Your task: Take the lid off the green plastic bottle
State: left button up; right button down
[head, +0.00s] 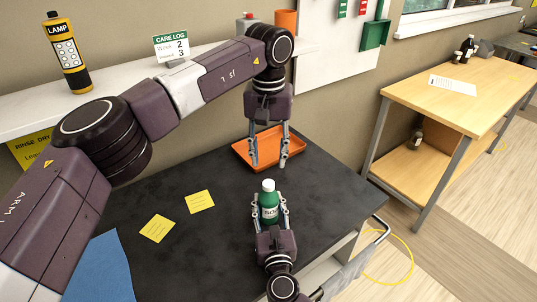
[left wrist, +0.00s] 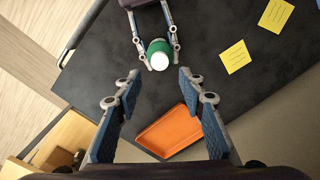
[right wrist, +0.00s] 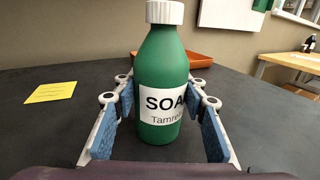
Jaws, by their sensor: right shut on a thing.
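The green plastic bottle (head: 269,207) stands upright on the dark table, with its white lid (head: 268,185) on top. The right wrist view shows the bottle (right wrist: 162,85) with a "SOAP"-like label, partly cut off, and the ribbed white lid (right wrist: 165,12). My right gripper (head: 270,208) is shut on the bottle's body from the near side. My left gripper (head: 268,163) points down, open and empty, above the table beyond the bottle. In the left wrist view the bottle (left wrist: 158,46) and lid (left wrist: 161,62) lie ahead of the open fingers, apart from them.
An orange tray (head: 243,151) lies on the table behind the left gripper. Yellow notes (head: 157,228) and a blue cloth or mat (head: 100,270) are on the left. A wooden bench (head: 455,95) stands to the right. The table between the notes and bottle is clear.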

aim_at(268, 183)
pick_arm(q)
jog(key=shift+f+m, duration=0.3)
notch_tip(268, 183, down, 8)
jog(key=shift+r, duration=0.25)
jog(key=shift+c, duration=0.3)
